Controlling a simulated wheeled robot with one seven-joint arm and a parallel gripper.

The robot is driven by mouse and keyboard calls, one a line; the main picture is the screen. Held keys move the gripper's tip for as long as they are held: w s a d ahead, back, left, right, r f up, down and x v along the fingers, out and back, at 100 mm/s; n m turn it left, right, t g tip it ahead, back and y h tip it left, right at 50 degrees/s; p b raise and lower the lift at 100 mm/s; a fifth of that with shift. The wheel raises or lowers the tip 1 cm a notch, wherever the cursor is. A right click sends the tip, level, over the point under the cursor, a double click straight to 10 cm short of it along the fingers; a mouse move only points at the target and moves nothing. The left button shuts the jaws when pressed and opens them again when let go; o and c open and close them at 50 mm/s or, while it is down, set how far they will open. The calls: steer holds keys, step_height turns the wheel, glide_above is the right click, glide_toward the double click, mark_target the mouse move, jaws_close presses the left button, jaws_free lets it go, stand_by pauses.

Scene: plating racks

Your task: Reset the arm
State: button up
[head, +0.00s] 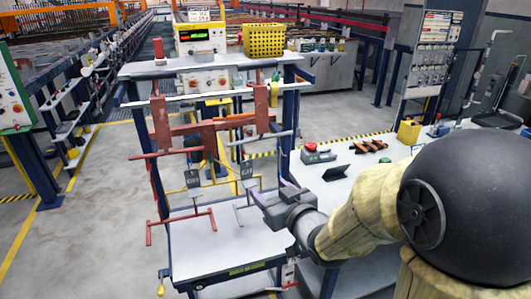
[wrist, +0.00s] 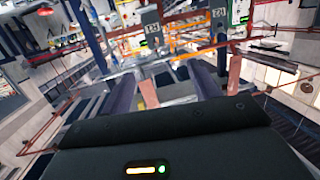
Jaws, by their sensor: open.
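My arm reaches in from the right in the head view. My gripper (head: 270,196) is in front of the plating rack frame (head: 210,140), low and to its right, above the white lower shelf (head: 225,245). In the wrist view my gripper (wrist: 166,82) has its two dark fingers apart with nothing between them. Rack bars and hooks show beyond the fingertips. I cannot tell whether the gripper touches any hanging part.
A white table (head: 325,190) at the right holds a red button box (head: 318,154) and a small dark stand (head: 335,173). Grey tags (head: 192,178) hang from the rack. A yellow basket (head: 263,40) sits on the top shelf. Floor at the left is open.

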steer(key=s+d+f+m+g+h, duration=0.35)
steer(key=d+f+g+h, duration=0.2)
steer(key=d+f, duration=0.35)
steer(key=s+d+f+m+g+h+p, duration=0.1)
steer(key=s+f+g, duration=0.3)
steer(key=s, duration=0.7)
steer(key=shift+s+d+m+g+h, duration=0.3)
steer(key=shift+d+g, duration=0.4)
steer(key=shift+g, duration=0.55)
